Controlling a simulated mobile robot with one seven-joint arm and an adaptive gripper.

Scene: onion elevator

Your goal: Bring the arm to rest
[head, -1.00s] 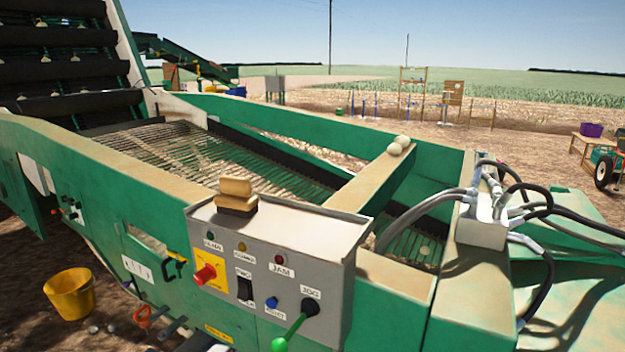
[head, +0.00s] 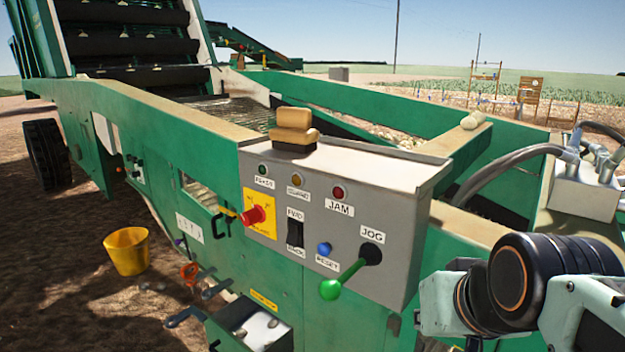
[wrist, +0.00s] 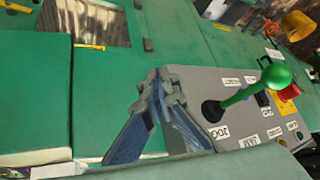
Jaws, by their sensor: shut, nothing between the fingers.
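My gripper (wrist: 160,80) shows in the wrist view with its grey fingers meeting at the tips and nothing between them. It is in front of the grey control box (wrist: 185,90), left of the green-knobbed jog lever (wrist: 277,76), and appears apart from it. In the head view my arm's black joint and pale links fill the lower right; the fingers are not visible there. The grey control box (head: 405,205) has the jog lever (head: 331,289) slanting down from its front, a red stop button (head: 253,215) and a blue reset button (head: 324,249).
A tan block on a dark base (head: 294,128) sits on the box top. The green machine frame (head: 160,115) runs behind and left. Grey hoses (head: 500,170) rise at the right. A yellow bucket (head: 127,251) stands on open ground at the left.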

